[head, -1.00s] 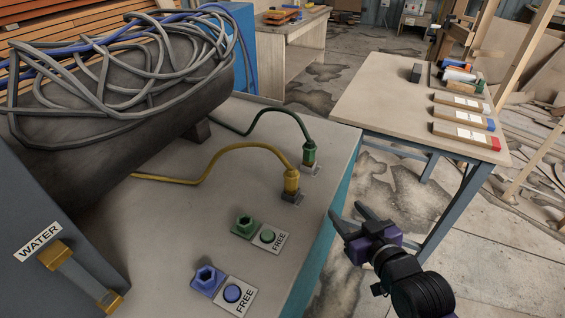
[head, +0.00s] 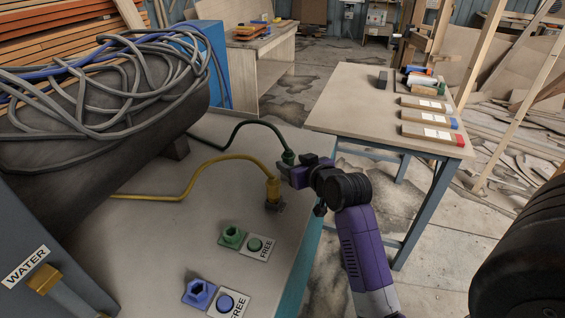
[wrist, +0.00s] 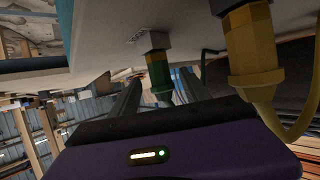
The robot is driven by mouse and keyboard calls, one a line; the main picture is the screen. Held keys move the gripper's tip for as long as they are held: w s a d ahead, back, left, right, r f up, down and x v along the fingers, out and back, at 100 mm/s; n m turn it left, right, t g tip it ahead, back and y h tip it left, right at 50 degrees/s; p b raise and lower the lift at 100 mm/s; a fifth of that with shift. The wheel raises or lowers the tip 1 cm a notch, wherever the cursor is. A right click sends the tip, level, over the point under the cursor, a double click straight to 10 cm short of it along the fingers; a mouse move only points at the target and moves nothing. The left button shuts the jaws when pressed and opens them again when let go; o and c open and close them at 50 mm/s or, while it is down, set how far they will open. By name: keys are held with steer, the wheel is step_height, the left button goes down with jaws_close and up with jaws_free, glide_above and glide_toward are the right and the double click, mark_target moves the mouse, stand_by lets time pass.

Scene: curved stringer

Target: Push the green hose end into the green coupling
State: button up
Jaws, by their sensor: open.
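The green hose end (head: 288,157) stands upright in a holder near the far right edge of the bench top, with a green hose curving away from it. My gripper (wrist: 161,76) is open, and in the wrist view its two fingers reach up either side of the green hose end (wrist: 158,74). I cannot tell whether either finger touches it. In the head view my purple gripper body (head: 298,175) covers the holder and part of the hose end.
The yellow hose end (head: 273,188) stands close beside my gripper, and looms large in the wrist view (wrist: 250,50). A blue coupling (head: 199,293) and its FREE plate are nearer. A dark tank with coiled hoses lies left. A wooden table (head: 365,105) stands beyond a floor gap.

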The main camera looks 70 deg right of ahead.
steer(key=shift+p+x, duration=0.5)
steer(key=shift+x, duration=2.5)
jaws_close()
